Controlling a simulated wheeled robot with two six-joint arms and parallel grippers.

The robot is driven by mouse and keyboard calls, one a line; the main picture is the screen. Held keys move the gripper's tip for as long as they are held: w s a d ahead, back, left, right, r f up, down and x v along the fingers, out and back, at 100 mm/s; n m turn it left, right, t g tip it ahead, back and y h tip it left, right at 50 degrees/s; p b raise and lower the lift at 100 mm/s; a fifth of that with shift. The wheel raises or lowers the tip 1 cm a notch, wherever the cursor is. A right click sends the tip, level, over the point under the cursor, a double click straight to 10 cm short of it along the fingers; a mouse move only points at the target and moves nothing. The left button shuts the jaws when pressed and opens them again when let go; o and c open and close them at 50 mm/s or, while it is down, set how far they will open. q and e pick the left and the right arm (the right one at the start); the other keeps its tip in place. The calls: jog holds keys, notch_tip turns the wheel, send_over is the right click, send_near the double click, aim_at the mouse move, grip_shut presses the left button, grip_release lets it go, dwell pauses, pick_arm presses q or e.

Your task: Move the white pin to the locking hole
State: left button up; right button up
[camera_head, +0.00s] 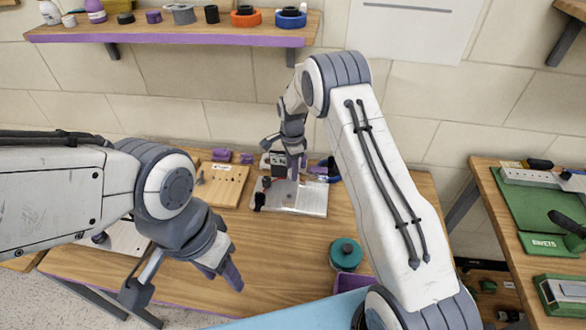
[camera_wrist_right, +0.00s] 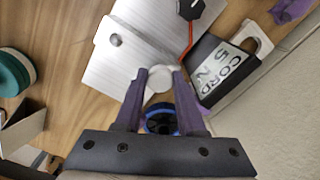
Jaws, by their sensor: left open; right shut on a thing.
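My right gripper (camera_wrist_right: 158,78) is shut on a white round piece (camera_wrist_right: 159,77), which looks like the white pin, between its purple fingertips. It is over the edge of the silver metal plate (camera_wrist_right: 110,72). A round hole (camera_wrist_right: 116,40) shows in the plate, up and left of the pin and apart from it. I cannot tell whether this is the locking hole. In the head view the right gripper (camera_head: 293,172) is above the back of the plate (camera_head: 312,201), and the pin is hidden there. My left gripper (camera_head: 186,284) is open and empty over the table's front left.
A black knob (camera_wrist_right: 190,9) with a red cord is on the plate. A wooden board (camera_head: 222,187) is left of the plate, a teal roll (camera_head: 346,252) to the right front. The middle table is clear.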

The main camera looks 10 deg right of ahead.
jog(key=shift+f+b, duration=0.3)
jog(key=shift+f, duration=0.2)
jog(key=o, duration=1.1)
jog(key=shift+c, duration=0.2)
jog(key=shift+w+r, duration=0.1)
jog(key=shift+r, duration=0.05)
